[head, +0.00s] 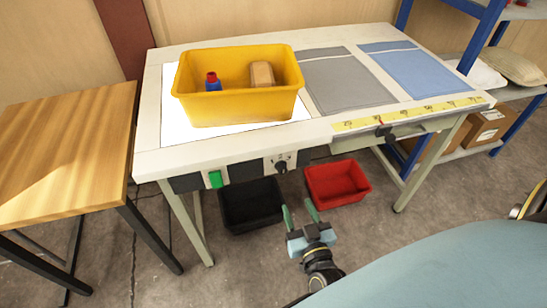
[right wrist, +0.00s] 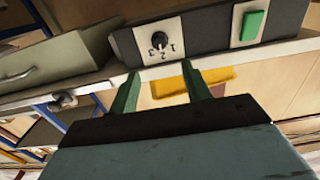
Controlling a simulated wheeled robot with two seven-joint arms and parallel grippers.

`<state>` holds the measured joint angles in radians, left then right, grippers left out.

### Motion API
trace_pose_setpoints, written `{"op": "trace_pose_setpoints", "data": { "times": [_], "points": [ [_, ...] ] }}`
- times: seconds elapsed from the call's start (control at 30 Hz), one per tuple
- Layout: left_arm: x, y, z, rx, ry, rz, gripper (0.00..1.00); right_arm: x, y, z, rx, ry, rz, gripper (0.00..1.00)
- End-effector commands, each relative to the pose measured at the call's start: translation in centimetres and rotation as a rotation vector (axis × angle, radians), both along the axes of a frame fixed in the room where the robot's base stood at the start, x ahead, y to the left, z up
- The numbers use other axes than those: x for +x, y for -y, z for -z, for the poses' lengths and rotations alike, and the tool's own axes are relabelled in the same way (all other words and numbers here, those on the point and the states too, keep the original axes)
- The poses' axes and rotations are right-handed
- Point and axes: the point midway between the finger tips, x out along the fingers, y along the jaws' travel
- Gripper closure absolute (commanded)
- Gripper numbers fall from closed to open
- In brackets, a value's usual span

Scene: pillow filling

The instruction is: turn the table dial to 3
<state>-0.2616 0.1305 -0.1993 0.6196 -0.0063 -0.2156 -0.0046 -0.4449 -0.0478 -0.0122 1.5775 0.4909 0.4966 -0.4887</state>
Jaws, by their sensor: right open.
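The table dial (head: 281,165) is a black knob on a light plate on the table's front panel, right of the green button. In the right wrist view the dial (right wrist: 159,40) has the numbers 1, 2 and 3 around it; I cannot tell which one it points to. My right gripper (head: 298,209) is open and empty, in front of and below the dial, apart from it. In the right wrist view its two green fingers (right wrist: 160,88) point toward the panel, with the dial beyond their tips. My left gripper is not in view.
The green button (head: 215,179) sits left of the dial. A black bin (head: 250,218) and a red bin (head: 338,200) stand under the table. On top are a yellow tub (head: 240,105), a grey cloth (head: 345,85) and a blue cloth (head: 420,75). A wooden table (head: 65,150) stands at left.

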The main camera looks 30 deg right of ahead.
Motion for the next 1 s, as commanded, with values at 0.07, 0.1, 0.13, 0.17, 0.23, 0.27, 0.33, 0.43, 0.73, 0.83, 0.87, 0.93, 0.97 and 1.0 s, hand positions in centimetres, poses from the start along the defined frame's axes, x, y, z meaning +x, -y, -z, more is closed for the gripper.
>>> {"op": "trace_pose_setpoints", "data": {
  "times": [0.07, 0.1, 0.13, 0.17, 0.23, 0.27, 0.33, 0.43, 0.73, 0.83, 0.87, 0.93, 0.97, 1.0],
  "points": [
    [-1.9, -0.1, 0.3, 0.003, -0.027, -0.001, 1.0, 0.8, 0.3, -0.2, -0.001, 0.009, 0.004, 0.52],
    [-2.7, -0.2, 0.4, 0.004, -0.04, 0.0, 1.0, 1.4, 0.4, -0.2, -0.001, 0.009, 0.004, 0.52],
    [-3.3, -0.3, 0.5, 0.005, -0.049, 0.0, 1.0, 1.9, 0.5, -0.2, -0.001, 0.01, 0.003, 0.52],
    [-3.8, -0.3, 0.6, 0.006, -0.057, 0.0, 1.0, 2.4, 0.6, -0.2, -0.001, 0.01, 0.003, 0.52],
    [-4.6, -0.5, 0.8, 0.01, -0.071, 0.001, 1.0, 3.8, 0.9, -0.1, -0.001, 0.01, 0.002, 0.52],
    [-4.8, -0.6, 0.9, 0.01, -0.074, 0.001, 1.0, 4.5, 1.1, -0.1, -0.001, 0.01, 0.002, 0.52],
    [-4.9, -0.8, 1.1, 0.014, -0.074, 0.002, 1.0, 6.0, 1.5, -0.1, -0.001, 0.01, 0.001, 0.52],
    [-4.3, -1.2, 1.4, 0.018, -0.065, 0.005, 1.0, 8.1, 2.0, -0.1, -0.002, 0.008, 0.001, 0.52],
    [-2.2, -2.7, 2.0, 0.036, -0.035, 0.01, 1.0, 12.2, 2.9, 0.0, -0.002, 0.005, 0.0, 0.52],
    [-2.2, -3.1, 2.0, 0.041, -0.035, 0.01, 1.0, 12.6, 3.1, 0.0, -0.001, 0.003, 0.0, 0.52],
    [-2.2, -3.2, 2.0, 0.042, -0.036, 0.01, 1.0, 12.7, 3.1, 0.0, -0.001, 0.003, 0.0, 0.52],
    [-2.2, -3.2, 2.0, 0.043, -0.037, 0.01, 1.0, 12.8, 3.1, 0.0, 0.0, 0.002, 0.0, 0.52],
    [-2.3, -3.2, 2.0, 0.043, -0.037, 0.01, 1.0, 12.8, 3.1, 0.0, 0.0, 0.002, 0.0, 0.52],
    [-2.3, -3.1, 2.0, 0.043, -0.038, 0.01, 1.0, 12.8, 3.1, 0.0, 0.0, 0.002, 0.0, 0.52]
  ]
}}
